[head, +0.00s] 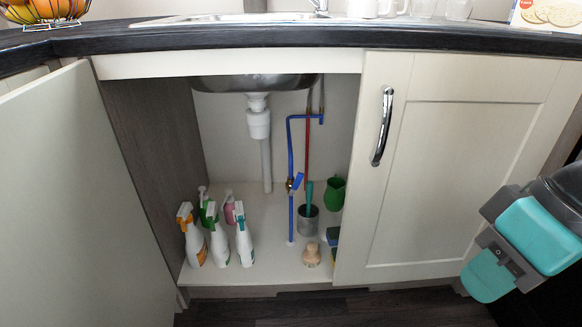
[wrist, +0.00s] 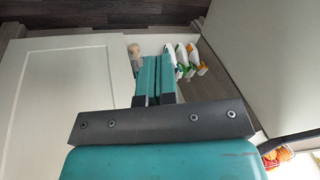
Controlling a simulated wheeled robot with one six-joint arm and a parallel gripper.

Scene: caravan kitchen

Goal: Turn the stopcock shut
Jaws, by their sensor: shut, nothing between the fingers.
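The stopcock (head: 296,183) sits on the blue pipe (head: 290,150) inside the open cupboard under the sink. It has a brass body and a small blue handle, which appears slanted to the pipe. In the wrist view my gripper (wrist: 158,60) is shut with nothing between its teal fingers. It is outside the cupboard, apart from the stopcock. The stopcock cannot be made out in the wrist view. In the head view my arm shows at the right, in front of the closed door.
Several spray bottles (head: 218,240) stand on the cupboard floor left of the pipe. A grey pot (head: 308,222) with a green-handled brush, a wooden brush (head: 311,257) and a green jug (head: 335,192) are to its right. The left door (head: 50,190) is open; the right door (head: 450,180) is shut.

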